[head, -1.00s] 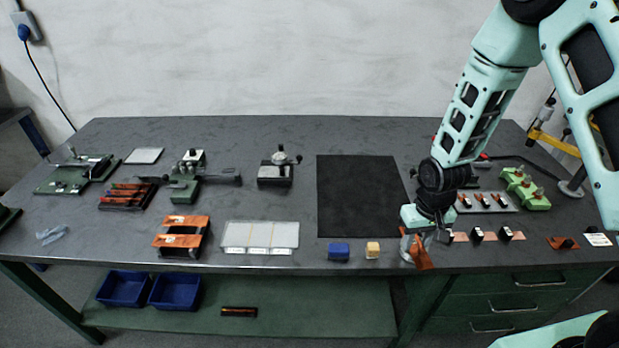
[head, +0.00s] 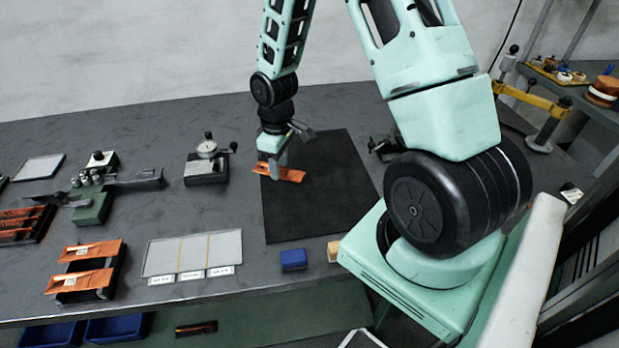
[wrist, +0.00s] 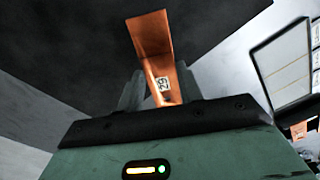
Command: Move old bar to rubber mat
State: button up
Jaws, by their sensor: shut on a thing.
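My gripper (head: 277,163) is shut on a copper-coloured bar (head: 291,174) and holds it over the left part of the black rubber mat (head: 320,215). In the wrist view the bar (wrist: 151,42) sticks out from between the fingers (wrist: 158,92) and carries a white label reading 29 or 62. The mat (wrist: 90,40) fills the dark area behind it. I cannot tell whether the bar touches the mat. Part of the mat's right side is hidden by my arm.
A dial gauge stand (head: 206,165) stands left of the mat. A blue block (head: 293,260) and a wooden block (head: 334,250) lie at its front edge. A pale three-part panel (head: 193,256) and a rack with copper strips (head: 86,270) are at the front left.

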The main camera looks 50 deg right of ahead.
aim_at(314, 174)
jog(key=s+d+r+n+b, duration=0.3)
jog(key=d+r+n, duration=0.25)
jog(key=d, duration=0.35)
jog(key=shift+n, duration=0.25)
jog(key=f, duration=1)
jog(key=shift+s+d+f, duration=0.15)
jog(key=shift+d+f, duration=0.05)
jog(key=shift+d, duration=0.05)
jog(key=shift+f, duration=0.1)
jog(key=o, duration=1.1)
